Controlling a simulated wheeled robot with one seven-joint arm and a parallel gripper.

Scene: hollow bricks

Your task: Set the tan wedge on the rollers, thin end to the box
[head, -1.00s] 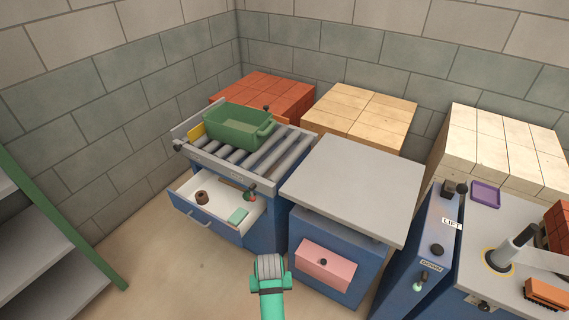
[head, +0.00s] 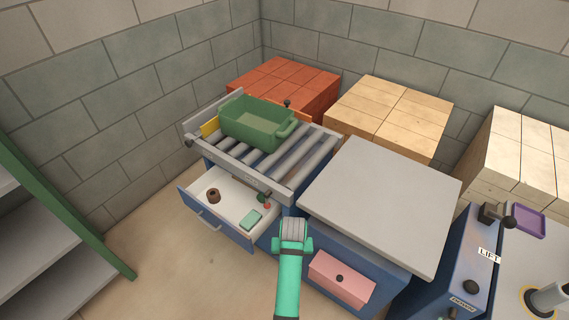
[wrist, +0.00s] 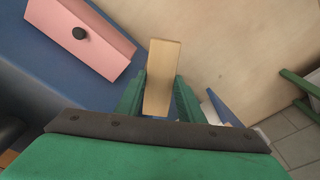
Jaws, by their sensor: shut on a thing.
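The tan wedge (wrist: 160,80) is held between the two green fingers of my gripper (wrist: 161,88) in the wrist view. Its far end sticks out past the fingertips. In the head view the wedge is hidden behind my arm. There my arm's end shows in front of the blue cabinets, apart from the rollers. The rollers (head: 306,155) are a bed of grey bars in a metal frame. The green box (head: 252,142) stands on their left part, and bare rollers lie to its right.
An open white drawer (head: 225,223) below the rollers holds a brown round piece (head: 213,195) and a green block (head: 250,219). A grey tabletop (head: 380,200) is clear right of the rollers. A pink drawer front (head: 341,279) lies below it. A blue lift post (head: 455,262) stands right.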

